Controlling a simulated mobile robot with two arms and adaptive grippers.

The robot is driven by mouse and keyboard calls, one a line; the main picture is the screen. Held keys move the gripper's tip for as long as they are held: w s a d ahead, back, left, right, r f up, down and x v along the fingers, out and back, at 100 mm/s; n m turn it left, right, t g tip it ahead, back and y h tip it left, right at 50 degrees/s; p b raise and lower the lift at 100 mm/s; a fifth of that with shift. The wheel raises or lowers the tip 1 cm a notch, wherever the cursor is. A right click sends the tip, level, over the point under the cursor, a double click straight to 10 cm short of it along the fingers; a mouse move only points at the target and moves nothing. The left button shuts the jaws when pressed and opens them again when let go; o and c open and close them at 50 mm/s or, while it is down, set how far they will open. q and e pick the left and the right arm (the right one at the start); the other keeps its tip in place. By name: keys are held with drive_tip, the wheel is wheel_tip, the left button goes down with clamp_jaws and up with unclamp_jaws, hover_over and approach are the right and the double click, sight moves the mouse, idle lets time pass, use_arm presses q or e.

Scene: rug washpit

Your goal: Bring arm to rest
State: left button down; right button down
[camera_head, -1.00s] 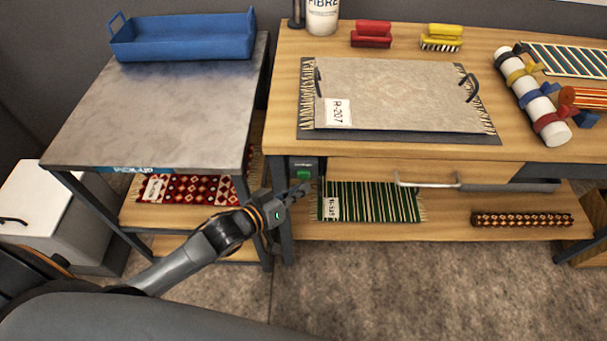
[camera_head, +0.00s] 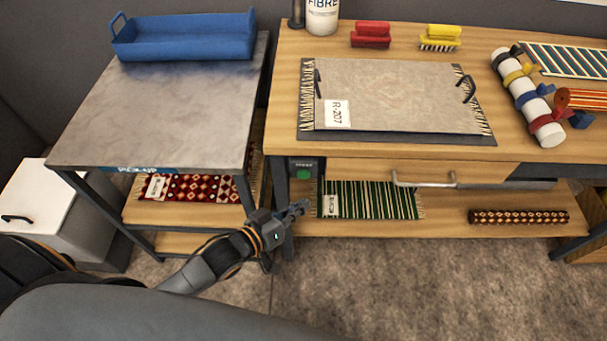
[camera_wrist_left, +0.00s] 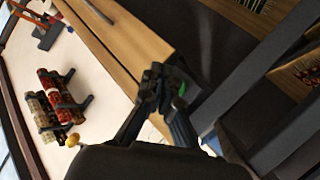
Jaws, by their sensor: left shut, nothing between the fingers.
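My left gripper (camera_head: 300,208) is shut and empty. In the head view it is in front of the workbench, below the green button (camera_head: 302,174) and left of the green striped rug (camera_head: 370,200) on the lower shelf. I cannot tell how close it is to the bench leg behind it. In the left wrist view my gripper's fingers (camera_wrist_left: 155,82) are together, with part of the green button (camera_wrist_left: 183,88) visible just beyond them. My right gripper is not in view.
A workbench (camera_head: 400,150) holds a grey rug on a board (camera_head: 398,95), brushes and a white roll (camera_head: 528,95). A grey-topped table (camera_head: 170,110) with a blue tray (camera_head: 185,38) stands left. A white box (camera_head: 40,210) is at far left. The floor (camera_head: 400,285) in front is clear.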

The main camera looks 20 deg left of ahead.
use_arm(q)
drive_tip(key=shift+f, duration=0.1)
drive_tip(key=s+a+f+g+y, duration=0.2)
drive_tip(key=s+a+f, duration=0.1)
drive_tip(key=f, duration=0.6)
drive_tip(key=s+a+f+g+y, duration=0.1)
drive_tip(key=s+a+f, duration=0.2)
drive_tip(key=f, duration=0.5)
drive_tip(key=s+a+f+g+y, duration=0.2)
drive_tip(key=s+a+f, duration=0.1)
drive_tip(key=f, duration=0.6)
drive_tip(key=s+f+g, duration=0.2)
drive_tip(key=s+f, duration=0.3)
drive_tip(key=s, duration=0.3)
drive_tip(key=s+f+m+g+y, duration=0.1)
drive_tip(key=s+f+g, duration=0.1)
drive_tip(key=s+f, duration=0.3)
drive_tip(key=s+a+f+m+g, duration=0.1)
drive_tip(key=s+f+g, duration=0.2)
drive_tip(key=s, duration=1)
wheel_tip(320, 180, down, 2)
drive_tip(key=shift+f+y, duration=0.15)
drive_tip(key=shift+y, duration=0.15)
drive_tip(key=shift+s, duration=0.1)
